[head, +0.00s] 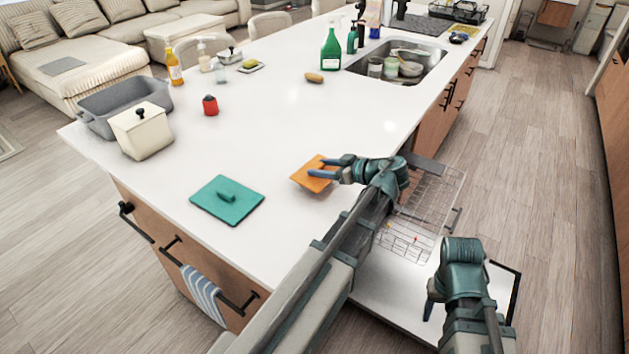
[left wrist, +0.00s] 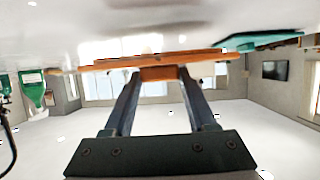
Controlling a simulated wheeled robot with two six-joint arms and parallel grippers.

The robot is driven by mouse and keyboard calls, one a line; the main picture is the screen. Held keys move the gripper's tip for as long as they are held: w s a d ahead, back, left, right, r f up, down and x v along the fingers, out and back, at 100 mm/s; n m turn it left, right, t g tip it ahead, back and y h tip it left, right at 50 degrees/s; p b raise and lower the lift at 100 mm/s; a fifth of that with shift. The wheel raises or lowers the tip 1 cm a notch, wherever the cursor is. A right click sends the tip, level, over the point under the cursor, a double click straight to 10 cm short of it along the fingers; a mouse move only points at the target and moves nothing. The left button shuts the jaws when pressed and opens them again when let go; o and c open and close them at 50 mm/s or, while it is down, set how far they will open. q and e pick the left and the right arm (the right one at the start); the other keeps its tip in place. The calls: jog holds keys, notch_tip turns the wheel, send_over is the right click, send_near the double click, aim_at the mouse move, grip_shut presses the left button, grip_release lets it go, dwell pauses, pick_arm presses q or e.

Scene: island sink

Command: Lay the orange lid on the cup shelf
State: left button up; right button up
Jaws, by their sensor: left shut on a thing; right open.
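The orange lid (head: 308,182) is flat and square, at the right edge of the white counter in the head view. My left gripper (head: 325,167) reaches it from the right and is shut on its handle. In the left wrist view the lid (left wrist: 200,56) is edge-on, with its handle (left wrist: 158,73) between the two fingers. I cannot tell whether the lid touches the counter. A wire rack (head: 432,197), possibly the cup shelf, is pulled out beside the counter, partly hidden by my left arm. My right gripper (head: 431,300) is open and empty, low over the open white door.
A teal lid (head: 240,203) lies on the counter left of the orange one. A cream canister (head: 142,132), a grey tub (head: 110,100) and a red item (head: 210,105) stand further left. The sink (head: 400,65) is at the back. The open door (head: 385,290) lies below the rack.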

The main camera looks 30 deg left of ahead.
aim_at(321, 181)
pick_arm(q)
jog(key=shift+s+a, duration=0.15)
jog(key=shift+s, duration=0.15)
jog(key=shift+s+a+f+b, duration=0.25)
jog(key=shift+s+a, duration=0.05)
jog(key=shift+s, duration=0.25)
jog(key=shift+s+a+f+b, duration=0.2)
jog(key=shift+s+a, duration=0.05)
jog(key=shift+s, duration=0.25)
jog(key=shift+w+f+b, duration=0.25)
jog(key=shift+f+b, duration=0.95)
jog(key=shift+b, duration=0.05)
jog(key=shift+f+b, duration=0.3)
jog(key=o, duration=1.3)
jog(key=shift+r, duration=0.1)
jog(key=shift+o, duration=0.2)
jog(key=shift+d, duration=0.15)
jog(key=p+v, duration=0.1)
jog(key=v, duration=0.3)
jog(key=p+v, duration=0.2)
jog(key=v, duration=0.2)
jog(key=p+v, duration=0.2)
jog(key=v, duration=0.2)
jog(key=shift+s+d+r, duration=0.2)
jog(key=shift+s+r, duration=0.1)
jog(key=shift+r, duration=0.05)
jog(key=shift+s+d+p, duration=0.1)
jog(key=shift+d+p, duration=0.25)
jog(key=shift+d, duration=0.15)
